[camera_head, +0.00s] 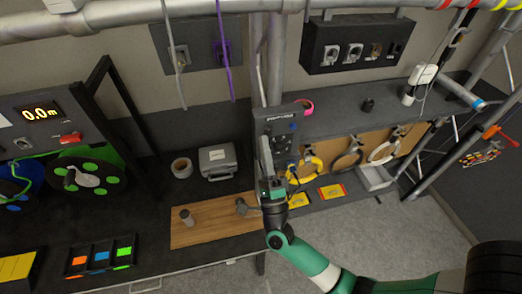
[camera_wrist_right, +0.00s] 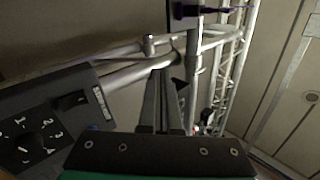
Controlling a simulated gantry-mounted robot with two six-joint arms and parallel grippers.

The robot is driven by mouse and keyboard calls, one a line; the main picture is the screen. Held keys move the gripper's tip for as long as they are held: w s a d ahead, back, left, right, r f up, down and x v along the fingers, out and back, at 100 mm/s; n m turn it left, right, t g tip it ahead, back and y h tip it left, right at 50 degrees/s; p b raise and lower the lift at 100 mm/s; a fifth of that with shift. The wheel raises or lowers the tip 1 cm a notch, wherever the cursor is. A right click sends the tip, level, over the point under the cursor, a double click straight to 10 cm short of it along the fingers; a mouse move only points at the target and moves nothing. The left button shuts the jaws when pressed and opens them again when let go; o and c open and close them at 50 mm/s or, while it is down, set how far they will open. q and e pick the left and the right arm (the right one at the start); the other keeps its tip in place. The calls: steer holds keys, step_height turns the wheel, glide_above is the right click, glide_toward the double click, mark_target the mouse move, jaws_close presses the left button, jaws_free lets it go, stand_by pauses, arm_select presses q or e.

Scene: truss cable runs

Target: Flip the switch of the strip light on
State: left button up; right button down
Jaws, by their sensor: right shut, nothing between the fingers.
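My right gripper (camera_head: 265,142) is shut and empty, its fingers pointing up in front of a black upright panel (camera_head: 282,122) with knobs. In the right wrist view the closed fingers (camera_wrist_right: 163,75) reach toward metal pipes; I cannot tell whether they touch anything. At the left of that view is a black box (camera_wrist_right: 45,118) with a numbered dial and a dark rocker switch (camera_wrist_right: 70,100). The fingers are to the right of this switch, apart from it in the picture. I cannot pick out the strip light with certainty. My left gripper is not in view.
A grey case (camera_head: 217,160) and a tape roll (camera_head: 181,168) sit on the dark bench left of my right arm. A wooden board (camera_head: 205,226) lies in front. A black socket box (camera_head: 352,45) hangs above. Truss pipes (camera_head: 480,70) stand at the right.

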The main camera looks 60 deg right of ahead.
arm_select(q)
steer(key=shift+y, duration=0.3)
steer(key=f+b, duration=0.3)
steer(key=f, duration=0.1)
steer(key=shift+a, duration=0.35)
arm_select(e)
steer(key=s+d+f+n+y, duration=0.1)
steer(key=s+f, duration=0.1)
steer(key=f, duration=0.5)
steer(key=s+d+f+n+g+y, duration=0.1)
steer(key=s+f, duration=0.2)
steer(key=f, duration=0.5)
steer(key=shift+g, duration=0.3)
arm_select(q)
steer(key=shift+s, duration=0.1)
arm_select(e)
steer(key=shift+f, duration=0.1)
arm_select(q)
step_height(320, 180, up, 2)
steer(key=p, duration=0.2)
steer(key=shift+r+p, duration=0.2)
steer(key=shift+p, duration=0.1)
arm_select(e)
glide_toward(269, 129)
steer(key=x, duration=0.6)
steer(key=shift+w+d, duration=0.3)
